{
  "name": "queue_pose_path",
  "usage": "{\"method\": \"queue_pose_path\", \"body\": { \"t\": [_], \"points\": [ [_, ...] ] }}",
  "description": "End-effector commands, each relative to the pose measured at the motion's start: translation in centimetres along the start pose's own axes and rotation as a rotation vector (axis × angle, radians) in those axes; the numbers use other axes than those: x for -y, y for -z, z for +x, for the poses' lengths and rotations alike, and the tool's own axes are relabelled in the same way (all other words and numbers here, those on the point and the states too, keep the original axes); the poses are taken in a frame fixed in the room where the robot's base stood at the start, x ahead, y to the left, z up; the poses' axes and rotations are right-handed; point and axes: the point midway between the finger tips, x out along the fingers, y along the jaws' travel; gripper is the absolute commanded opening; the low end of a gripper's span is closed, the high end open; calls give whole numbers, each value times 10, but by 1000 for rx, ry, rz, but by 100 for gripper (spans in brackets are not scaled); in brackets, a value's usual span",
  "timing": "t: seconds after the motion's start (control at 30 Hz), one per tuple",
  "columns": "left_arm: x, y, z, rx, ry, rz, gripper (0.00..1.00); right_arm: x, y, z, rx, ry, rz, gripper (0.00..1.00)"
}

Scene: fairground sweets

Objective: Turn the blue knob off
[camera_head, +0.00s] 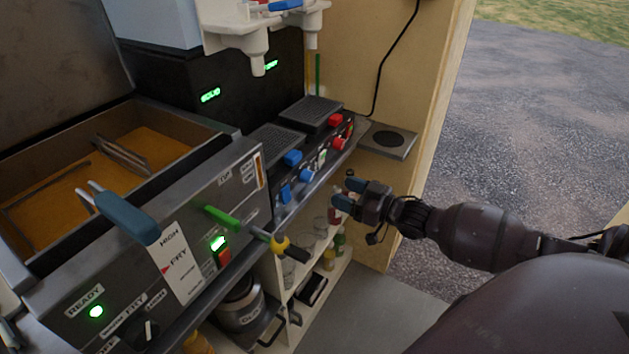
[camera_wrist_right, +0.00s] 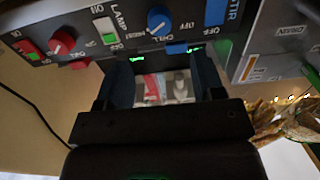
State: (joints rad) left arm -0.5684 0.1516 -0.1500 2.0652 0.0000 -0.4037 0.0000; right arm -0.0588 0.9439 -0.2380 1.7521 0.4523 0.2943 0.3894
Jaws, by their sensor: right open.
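The blue knob (camera_head: 306,175) sits on the dark front panel of the drinks machine. In the right wrist view the round blue knob (camera_wrist_right: 158,20) has a white pointer line, with OFF lettering beside it. Its exact setting is hard to read. My right gripper (camera_head: 344,194) is in front of the panel, to the right of the knob and slightly lower, apart from it. Its two blue-grey fingers are open, and in the right wrist view the gap between the fingers (camera_wrist_right: 163,62) holds nothing. My left gripper is not in view.
A blue STIR switch (camera_head: 285,193) is left of the knob. A lit LAMP switch (camera_wrist_right: 105,30), a red knob (camera_head: 338,143) and a red switch (camera_head: 348,130) are on its other side. The fryer (camera_head: 150,290) with a green lever (camera_head: 222,218) stands at left. Shelves hold bottles below.

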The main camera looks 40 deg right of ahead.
Motion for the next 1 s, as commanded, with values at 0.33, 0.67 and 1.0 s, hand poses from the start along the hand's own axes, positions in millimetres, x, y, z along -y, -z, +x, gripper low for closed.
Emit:
{"method": "queue_pose_path", "body": {
  "t": [0.33,0.67,1.0],
  "points": [
    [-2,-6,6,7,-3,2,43,0,-2,56,0,0,0,62],
    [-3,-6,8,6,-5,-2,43,0,-1,86,1,-1,-1,62],
    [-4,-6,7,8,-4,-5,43,0,-1,88,2,-1,-1,62]
  ]
}}
